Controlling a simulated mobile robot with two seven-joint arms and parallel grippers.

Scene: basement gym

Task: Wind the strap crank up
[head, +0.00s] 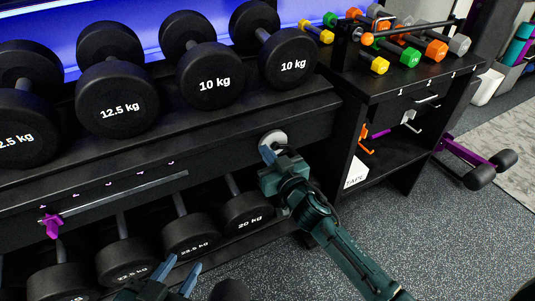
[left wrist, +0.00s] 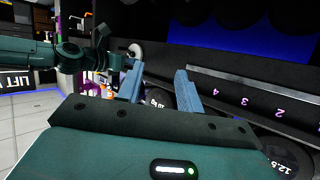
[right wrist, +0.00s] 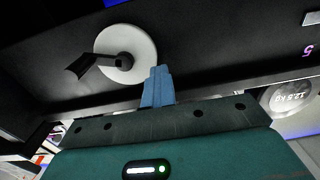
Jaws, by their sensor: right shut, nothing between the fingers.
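The crank shows in the right wrist view as a pale round disc (right wrist: 140,45) with a black bent handle (right wrist: 88,64) pointing left. It is mounted on the rack's dark front beam. In the head view the disc (head: 274,136) is partly behind my right gripper (head: 268,154), so its handle is hard to make out. My right gripper is shut and empty, its blue fingers (right wrist: 158,86) just below and right of the disc, apart from the handle in the picture. My left gripper (head: 175,273) is open and empty, low in front of the rack. No strap can be made out.
Large dumbbells (head: 211,77) fill the rack's upper shelf, and more (head: 188,233) stand below. A purple slider (head: 52,222) sits at the left end of a numbered rail (head: 125,193). A side table (head: 400,90) holds small coloured dumbbells.

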